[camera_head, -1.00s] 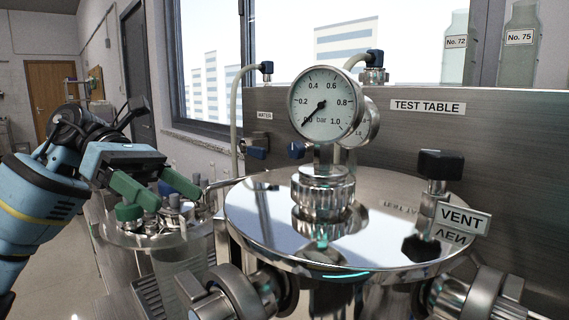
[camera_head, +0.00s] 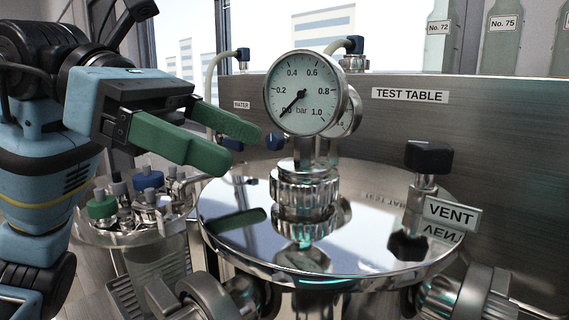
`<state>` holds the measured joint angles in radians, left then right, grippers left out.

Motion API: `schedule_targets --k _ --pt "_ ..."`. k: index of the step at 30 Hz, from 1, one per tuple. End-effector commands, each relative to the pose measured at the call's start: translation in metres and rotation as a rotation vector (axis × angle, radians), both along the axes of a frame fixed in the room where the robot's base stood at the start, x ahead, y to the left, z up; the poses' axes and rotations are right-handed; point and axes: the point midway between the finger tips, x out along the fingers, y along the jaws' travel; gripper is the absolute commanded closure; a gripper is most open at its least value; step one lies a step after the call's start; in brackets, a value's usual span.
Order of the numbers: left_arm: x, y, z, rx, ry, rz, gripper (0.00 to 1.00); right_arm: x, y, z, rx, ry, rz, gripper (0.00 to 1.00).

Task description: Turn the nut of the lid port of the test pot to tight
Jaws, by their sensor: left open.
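The test pot's polished round lid (camera_head: 365,235) fills the centre right. On it stands the lid port with a ribbed metal nut (camera_head: 304,186) under a pressure gauge (camera_head: 303,92), whose needle points near 0.0 bar. My left gripper (camera_head: 245,148) has two green fingers, spread apart with nothing between them. It is above the lid's left edge, left of the nut and apart from it. Its reflection shows in the lid. How tight the nut is cannot be seen. My right gripper is not in view.
A black-knobbed vent valve (camera_head: 428,160) with a VENT tag (camera_head: 452,215) stands on the lid's right. Clamps (camera_head: 470,292) ring the rim. A second vessel (camera_head: 130,235) with several fittings is at the left. A steel panel (camera_head: 500,125) stands behind.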

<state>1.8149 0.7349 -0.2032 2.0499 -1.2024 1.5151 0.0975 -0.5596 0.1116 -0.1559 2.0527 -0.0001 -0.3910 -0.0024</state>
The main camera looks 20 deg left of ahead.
Motion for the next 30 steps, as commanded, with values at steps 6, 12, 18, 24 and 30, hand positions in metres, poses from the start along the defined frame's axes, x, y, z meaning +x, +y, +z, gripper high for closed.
schedule_targets --k 6,12,18,24,30 --pt "0.007 -0.03 -0.013 0.0 0.0 -0.004 0.25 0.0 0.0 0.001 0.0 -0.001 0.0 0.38" --pt "0.014 -0.051 -0.022 0.0 0.001 -0.002 0.25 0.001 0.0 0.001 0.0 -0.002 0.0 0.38" --pt "0.016 -0.059 -0.025 0.0 0.001 -0.002 0.25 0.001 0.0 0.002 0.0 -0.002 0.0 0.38" --pt "0.016 -0.059 -0.026 0.0 0.0 -0.001 0.25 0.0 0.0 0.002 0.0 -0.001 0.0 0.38" --pt "0.016 -0.059 -0.026 0.0 0.0 -0.001 0.49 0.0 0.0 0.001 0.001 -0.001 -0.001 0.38"
